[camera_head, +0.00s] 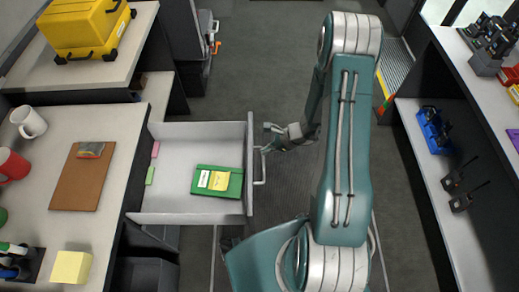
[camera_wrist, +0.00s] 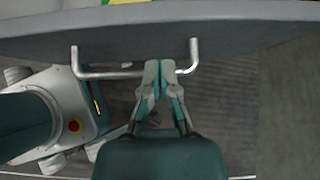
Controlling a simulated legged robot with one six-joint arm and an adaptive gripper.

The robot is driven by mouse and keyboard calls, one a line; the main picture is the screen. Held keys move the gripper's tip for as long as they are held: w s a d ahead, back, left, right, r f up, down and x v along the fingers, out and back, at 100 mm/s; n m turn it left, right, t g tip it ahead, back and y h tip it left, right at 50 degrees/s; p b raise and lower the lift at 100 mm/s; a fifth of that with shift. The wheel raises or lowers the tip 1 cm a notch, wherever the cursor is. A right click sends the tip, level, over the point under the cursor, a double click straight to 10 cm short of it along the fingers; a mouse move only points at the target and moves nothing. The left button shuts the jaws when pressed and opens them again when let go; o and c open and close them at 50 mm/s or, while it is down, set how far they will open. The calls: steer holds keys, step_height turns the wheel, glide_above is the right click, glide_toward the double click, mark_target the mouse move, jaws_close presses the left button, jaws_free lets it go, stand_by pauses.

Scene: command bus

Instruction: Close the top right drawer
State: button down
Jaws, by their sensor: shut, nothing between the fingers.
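The open drawer (camera_head: 170,200) extends to the right from under the left counter in the head view. It is white inside and holds a green folder with labels (camera_head: 217,181), plus pink and green slips at its back. Its metal handle (camera_head: 260,166) sticks out from the front panel (camera_head: 250,150). My gripper (camera_head: 268,138) is shut and empty, just right of the front panel by the handle's far end. In the wrist view, my gripper (camera_wrist: 158,68) has its fingertips at the handle bar (camera_wrist: 110,75), below the drawer front (camera_wrist: 230,28). I cannot tell whether they touch it.
The left counter (camera_head: 120,180) holds a clipboard (camera_head: 83,175), mugs (camera_head: 28,122) and a yellow sticky pad (camera_head: 71,267). A yellow case (camera_head: 85,28) sits behind.

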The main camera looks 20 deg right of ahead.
steer(key=shift+w+a, duration=0.2)
steer(key=shift+a, duration=0.35)
steer(key=shift+w+a, duration=0.15)
steer(key=shift+a, duration=0.4)
